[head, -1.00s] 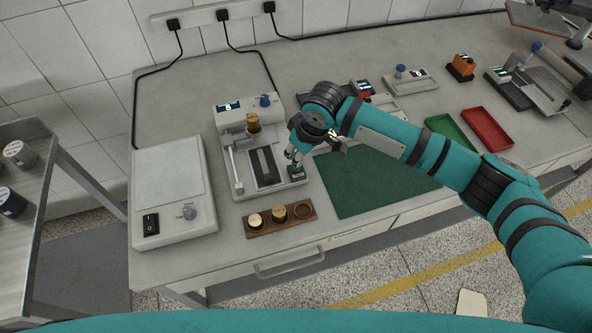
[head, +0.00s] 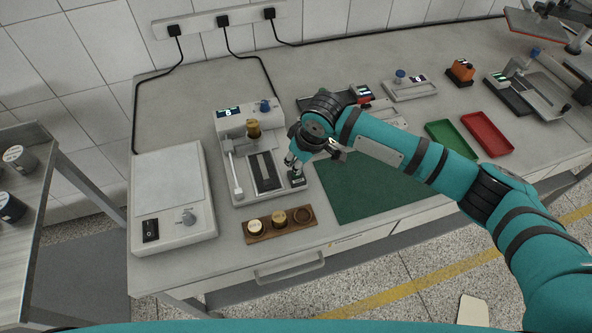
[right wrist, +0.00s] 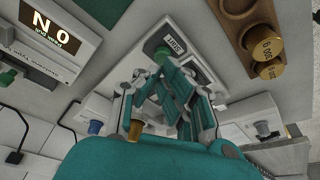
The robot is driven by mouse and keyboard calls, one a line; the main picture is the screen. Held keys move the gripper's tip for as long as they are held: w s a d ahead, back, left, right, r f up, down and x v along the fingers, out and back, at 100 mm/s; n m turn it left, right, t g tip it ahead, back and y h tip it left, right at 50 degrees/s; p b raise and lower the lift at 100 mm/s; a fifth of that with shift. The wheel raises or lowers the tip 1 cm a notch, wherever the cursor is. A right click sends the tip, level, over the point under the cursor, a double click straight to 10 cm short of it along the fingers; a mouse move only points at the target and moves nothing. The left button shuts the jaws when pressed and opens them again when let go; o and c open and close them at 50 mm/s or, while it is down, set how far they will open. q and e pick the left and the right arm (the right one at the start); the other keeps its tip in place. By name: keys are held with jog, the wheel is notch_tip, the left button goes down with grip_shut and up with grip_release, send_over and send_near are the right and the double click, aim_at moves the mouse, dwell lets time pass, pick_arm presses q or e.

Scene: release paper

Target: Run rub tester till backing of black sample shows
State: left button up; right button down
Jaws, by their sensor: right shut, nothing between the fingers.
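The rub tester (head: 232,128) stands on the bench with a lit display (head: 230,113) too small to read. A brass weight (head: 253,130) sits on its arm above the dark sample strip (head: 265,173). The strip shows black around a grey centre bar; I cannot tell whether its backing shows. My right gripper (head: 291,162) is shut and empty, fingertips down over the dark start switch plate (head: 297,180) at the tester's front right corner. The right wrist view shows the START label (right wrist: 175,43) just beyond the fingertips; contact is unclear. My left gripper is not in view.
A wooden holder (head: 262,237) with two brass weights and an empty socket lies in front. Green (head: 455,139) and red (head: 487,132) trays lie farther right. The right wrist view shows a "0 N" display (right wrist: 55,28).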

jog(key=shift+f+b, duration=0.4)
jog(key=shift+f, duration=0.8)
dwell(1.0)
jog(key=shift+r, duration=0.1)
jog(key=d+p+v, duration=0.1)
jog(key=p+v, duration=0.6)
jog(key=p, duration=0.2)
dwell(0.5)
jog(key=shift+s+a, duration=0.1)
